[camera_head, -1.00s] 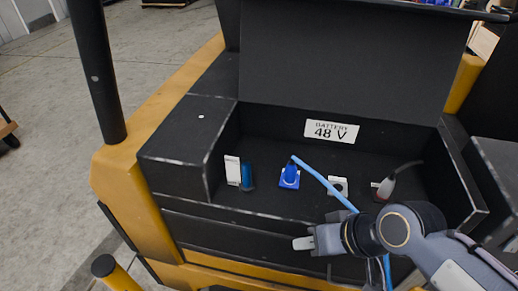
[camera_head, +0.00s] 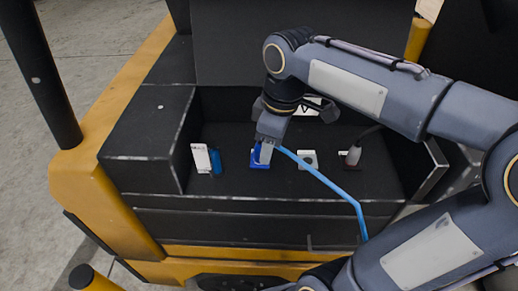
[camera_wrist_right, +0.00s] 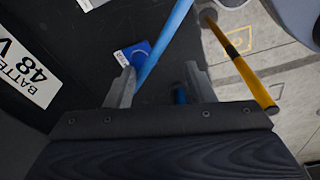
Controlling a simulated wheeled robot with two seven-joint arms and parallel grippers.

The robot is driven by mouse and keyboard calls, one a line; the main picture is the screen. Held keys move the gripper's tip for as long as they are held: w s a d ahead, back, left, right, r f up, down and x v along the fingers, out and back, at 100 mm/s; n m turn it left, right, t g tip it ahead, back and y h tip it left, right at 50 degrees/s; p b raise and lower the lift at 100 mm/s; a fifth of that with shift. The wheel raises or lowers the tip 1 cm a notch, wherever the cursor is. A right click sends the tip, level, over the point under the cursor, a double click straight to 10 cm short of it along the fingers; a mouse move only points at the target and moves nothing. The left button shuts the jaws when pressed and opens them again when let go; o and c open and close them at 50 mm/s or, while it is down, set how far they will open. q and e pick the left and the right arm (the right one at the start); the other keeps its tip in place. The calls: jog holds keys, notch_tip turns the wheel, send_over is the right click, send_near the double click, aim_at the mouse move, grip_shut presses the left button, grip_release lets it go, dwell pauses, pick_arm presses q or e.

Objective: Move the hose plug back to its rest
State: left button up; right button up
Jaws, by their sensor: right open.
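The blue hose plug (camera_head: 256,152) sits at a blue square socket (camera_head: 259,166) in the black battery compartment, mostly hidden by my right gripper (camera_head: 264,150). Its light blue hose (camera_head: 325,180) runs right and down over the front edge. In the wrist view the hose (camera_wrist_right: 165,42) passes between the spread fingers of my right gripper (camera_wrist_right: 161,85), and a blue piece with a small white label (camera_wrist_right: 136,54) shows beyond them. The right gripper is open, pointing down over the plug. I cannot tell which fitting is the rest. My left gripper is out of view.
A white block (camera_head: 201,158) with a blue cylinder (camera_head: 215,161) stands left of the plug. A pale square fitting (camera_head: 308,160) and a grey plug on a dark red base (camera_head: 350,157) are to the right. The battery sign (camera_wrist_right: 27,66) is behind; compartment walls surround all.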

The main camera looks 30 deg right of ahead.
aim_at(258, 147)
jog(key=w+n, duration=0.1)
jog(key=w+n+g, duration=0.1)
jog(key=w, duration=0.1)
jog(key=w+r+n, duration=0.1)
jog(key=w, duration=0.1)
jog(key=shift+w+d+r+h, duration=0.1)
jog(key=shift+w+d+h, duration=0.15)
jog(key=shift+h, duration=0.15)
jog(key=shift+s, duration=0.1)
notch_tip(258, 147, down, 6)
jog(key=b, duration=0.6)
jog(key=shift+f+b, duration=0.7)
jog(key=shift+f, duration=0.8)
jog(key=shift+r+p, duration=0.1)
jog(key=shift+p, duration=0.4)
